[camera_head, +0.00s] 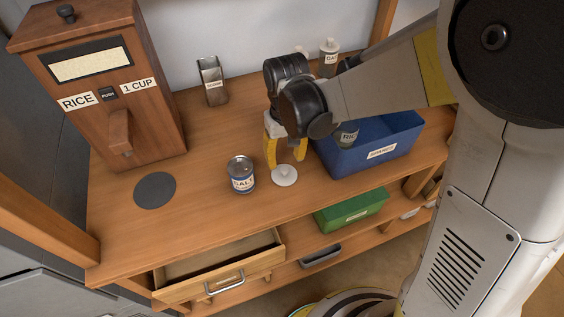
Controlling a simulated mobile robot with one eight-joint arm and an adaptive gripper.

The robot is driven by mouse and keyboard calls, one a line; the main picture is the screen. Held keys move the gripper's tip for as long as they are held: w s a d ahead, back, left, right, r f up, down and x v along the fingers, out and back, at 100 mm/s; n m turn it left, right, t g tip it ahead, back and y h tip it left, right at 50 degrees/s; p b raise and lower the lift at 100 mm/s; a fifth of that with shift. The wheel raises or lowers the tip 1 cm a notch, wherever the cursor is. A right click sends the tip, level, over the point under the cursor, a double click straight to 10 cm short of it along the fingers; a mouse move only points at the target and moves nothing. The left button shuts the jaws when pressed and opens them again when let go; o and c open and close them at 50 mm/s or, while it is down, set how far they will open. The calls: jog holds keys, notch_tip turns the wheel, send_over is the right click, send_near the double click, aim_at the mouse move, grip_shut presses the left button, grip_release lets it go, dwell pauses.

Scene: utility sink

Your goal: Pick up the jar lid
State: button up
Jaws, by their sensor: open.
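The jar lid (284,176) is a small white disc with a knob on top. It lies on the wooden counter (215,204), between the salt jar and the blue bin. My gripper (285,156) has yellow fingers and points down just above and behind the lid. The fingers are apart with nothing seen between them. I cannot tell the exact gap between the fingertips and the lid.
A salt jar (241,175) stands left of the lid. A blue bin (373,154) holding a jar is close on the right. A rice dispenser (104,85), dark round mat (155,190) and metal holder (212,82) are farther left. An open drawer (224,272) juts out below the front edge.

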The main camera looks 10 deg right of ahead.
aim_at(284, 169)
notch_tip(284, 169, down, 6)
jog(key=shift+a+r+b, duration=0.1)
jog(key=shift+r+b, duration=0.1)
jog(key=shift+b, duration=0.9)
jog(key=shift+s+r, duration=0.1)
grip_shut()
